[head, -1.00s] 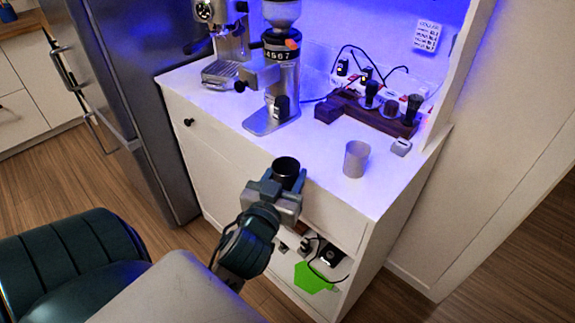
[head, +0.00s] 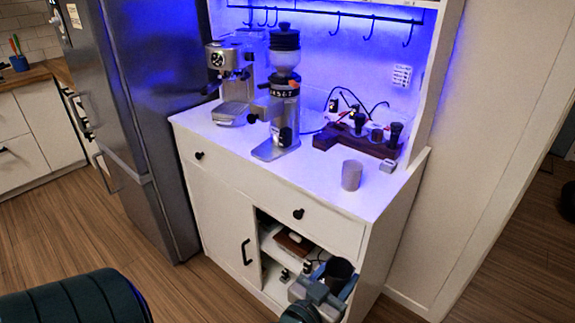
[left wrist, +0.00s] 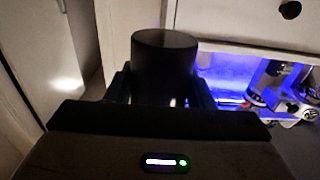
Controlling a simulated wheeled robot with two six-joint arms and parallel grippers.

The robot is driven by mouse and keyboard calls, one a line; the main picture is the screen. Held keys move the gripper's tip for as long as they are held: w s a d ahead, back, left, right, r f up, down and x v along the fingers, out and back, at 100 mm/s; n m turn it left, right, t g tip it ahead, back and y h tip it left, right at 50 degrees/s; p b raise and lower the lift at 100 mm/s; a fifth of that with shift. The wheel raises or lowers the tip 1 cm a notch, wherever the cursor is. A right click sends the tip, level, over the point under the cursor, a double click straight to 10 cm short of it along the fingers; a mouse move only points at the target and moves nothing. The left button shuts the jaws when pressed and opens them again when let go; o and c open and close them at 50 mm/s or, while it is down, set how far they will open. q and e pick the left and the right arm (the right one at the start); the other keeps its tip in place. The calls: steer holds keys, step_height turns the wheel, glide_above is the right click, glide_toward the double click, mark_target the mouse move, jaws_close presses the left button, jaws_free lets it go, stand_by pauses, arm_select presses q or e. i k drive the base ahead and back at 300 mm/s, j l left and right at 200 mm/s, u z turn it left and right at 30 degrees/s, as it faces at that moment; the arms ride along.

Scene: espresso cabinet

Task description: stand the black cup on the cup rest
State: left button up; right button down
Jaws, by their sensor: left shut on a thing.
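The black cup (head: 339,271) is held by my left gripper (head: 327,287) low in the head view, in front of the open lower shelves of the cabinet. In the left wrist view the cup (left wrist: 165,62) looks upright, with the gripper's fingers (left wrist: 160,88) on both sides of it. The gripper is shut on the cup. The espresso machine (head: 230,75) stands at the left back of the white counter, with a metal tray (head: 229,113) at its base. I cannot tell which part is the cup rest. My right gripper is not in view.
A tall grinder (head: 284,100) stands right of the espresso machine. A grey cup (head: 351,175) stands near the counter's right front. Behind it are a dark wooden holder (head: 352,140) with black-handled tools and cables. The counter's front middle (head: 310,172) is bare. A fridge (head: 150,120) stands left.

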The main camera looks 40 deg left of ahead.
mark_target(267, 152)
steer(key=j+z, duration=0.45)
steer(key=k+j+z, duration=0.2)
steer(key=j+z, duration=0.25)
steer(key=k+j, duration=0.15)
steer(key=j, duration=0.25)
steer(key=k+j, duration=0.1)
steer(key=j, duration=0.3)
steer(key=k+j+z, duration=0.1)
steer(key=j, duration=0.25)
steer(key=k+j, duration=0.2)
steer(key=j, duration=0.2)
steer(key=k+j, duration=0.15)
steer(key=j, duration=0.2)
steer(key=z, duration=0.05)
